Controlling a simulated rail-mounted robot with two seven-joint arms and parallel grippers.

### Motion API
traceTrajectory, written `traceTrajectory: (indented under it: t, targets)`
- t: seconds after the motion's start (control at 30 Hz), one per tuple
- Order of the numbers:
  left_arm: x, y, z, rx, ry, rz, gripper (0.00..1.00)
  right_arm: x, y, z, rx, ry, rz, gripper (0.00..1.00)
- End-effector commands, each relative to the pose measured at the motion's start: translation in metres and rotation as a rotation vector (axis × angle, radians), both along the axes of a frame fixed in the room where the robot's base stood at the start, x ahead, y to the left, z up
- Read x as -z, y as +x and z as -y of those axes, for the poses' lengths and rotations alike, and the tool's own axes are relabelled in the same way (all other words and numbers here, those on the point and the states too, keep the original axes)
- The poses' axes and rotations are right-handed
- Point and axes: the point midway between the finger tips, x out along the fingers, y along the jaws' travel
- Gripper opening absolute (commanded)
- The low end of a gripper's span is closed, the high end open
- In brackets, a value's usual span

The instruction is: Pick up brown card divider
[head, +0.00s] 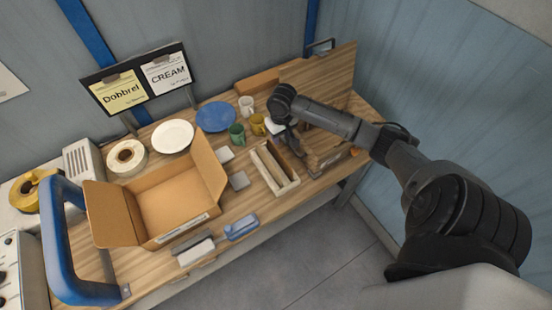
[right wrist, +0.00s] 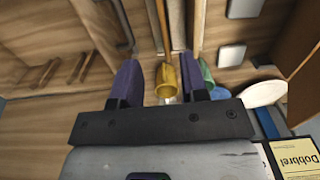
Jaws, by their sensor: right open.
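The brown card divider (right wrist: 162,24) shows in the right wrist view as a thin upright strip between the pale walls of a narrow wooden holder (right wrist: 196,28). In the head view, the brown card divider (head: 269,166) stands in the same holder (head: 288,187) near the table's middle. My right gripper (head: 293,146) is at the holder's back right end in the head view. In the right wrist view, its two purple fingers (right wrist: 159,66) are open and apart, with the divider's line running between them. I cannot tell how high they are above it. My left gripper is out of view.
A yellow mug (head: 258,124), a green mug (head: 237,134) and a blue plate (head: 216,117) stand behind the holder. An open cardboard box (head: 180,198) is to the left. A wooden panel (head: 335,75) rises at the back right. A blue-handled brush (head: 241,227) lies by the front edge.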

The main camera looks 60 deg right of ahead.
Motion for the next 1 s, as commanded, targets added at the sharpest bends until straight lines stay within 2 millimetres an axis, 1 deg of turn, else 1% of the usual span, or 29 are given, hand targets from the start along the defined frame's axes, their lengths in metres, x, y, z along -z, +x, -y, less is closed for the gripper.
traceTrajectory:
  t: [0.4, 0.53, 0.77, 1.0]
  targets:
    - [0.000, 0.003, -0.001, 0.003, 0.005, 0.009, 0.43, 0.064, 0.000, -0.001, 0.018, 0.000, 0.000, 0.40]
    - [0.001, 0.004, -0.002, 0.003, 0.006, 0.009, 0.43, 0.077, 0.000, 0.000, 0.017, -0.002, 0.001, 0.40]
    - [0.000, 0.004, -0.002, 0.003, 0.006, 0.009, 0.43, 0.087, 0.000, -0.001, 0.016, -0.001, 0.000, 0.40]
    - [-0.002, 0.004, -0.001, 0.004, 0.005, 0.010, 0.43, 0.118, -0.001, -0.004, 0.017, -0.001, -0.001, 0.40]
